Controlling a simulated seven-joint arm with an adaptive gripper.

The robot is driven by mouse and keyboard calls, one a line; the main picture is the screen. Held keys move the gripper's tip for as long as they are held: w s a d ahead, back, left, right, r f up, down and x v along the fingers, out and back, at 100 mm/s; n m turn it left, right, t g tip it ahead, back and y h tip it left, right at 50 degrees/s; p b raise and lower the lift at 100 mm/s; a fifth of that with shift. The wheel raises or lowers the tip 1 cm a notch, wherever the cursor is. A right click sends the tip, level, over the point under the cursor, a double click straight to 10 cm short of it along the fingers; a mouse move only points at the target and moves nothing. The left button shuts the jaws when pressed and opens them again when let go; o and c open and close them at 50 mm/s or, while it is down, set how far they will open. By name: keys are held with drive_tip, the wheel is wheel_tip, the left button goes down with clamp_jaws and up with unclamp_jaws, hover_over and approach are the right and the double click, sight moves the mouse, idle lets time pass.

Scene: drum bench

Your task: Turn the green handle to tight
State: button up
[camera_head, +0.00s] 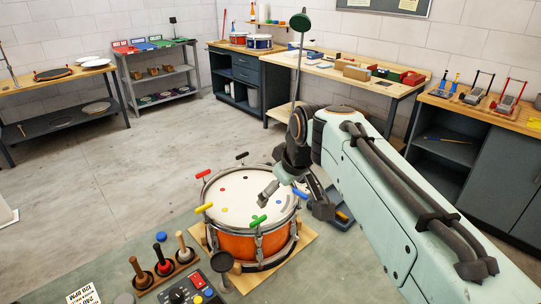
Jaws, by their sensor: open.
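An orange drum (237,245) with a white head stands on a wooden board (300,243) on the near bench. Coloured handles sit around its rim. The green handle (258,221) is at the front rim, tilted a little. No tightness mark can be made out beside it. My gripper (292,206) is open above the right side of the drum, up and to the right of the green handle and apart from it. The blue handle (300,193) shows between its fingers in the picture; I cannot tell their depth relation.
The yellow handle (203,208), red handle (203,174) and black handle (242,156) are on the left and back rim. A wooden rack of upright tools (166,268) and a dark control box (188,292) stand front left. A dark round pad (222,262) stands close to the drum's front.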

drive_tip(key=g+y, duration=0.1)
hover_over(259, 220)
drive_tip(key=s+d, duration=0.2)
wheel_tip(259, 220, down, 5)
drive_tip(key=shift+g, duration=0.6)
drive_tip(key=x, duration=0.7)
drive_tip(key=s+d+x, duration=0.1)
drive_tip(key=x, duration=0.3)
drive_tip(key=shift+w+a+f, duration=0.1)
drive_tip(key=shift+f, duration=0.5)
drive_tip(key=c, duration=1.2)
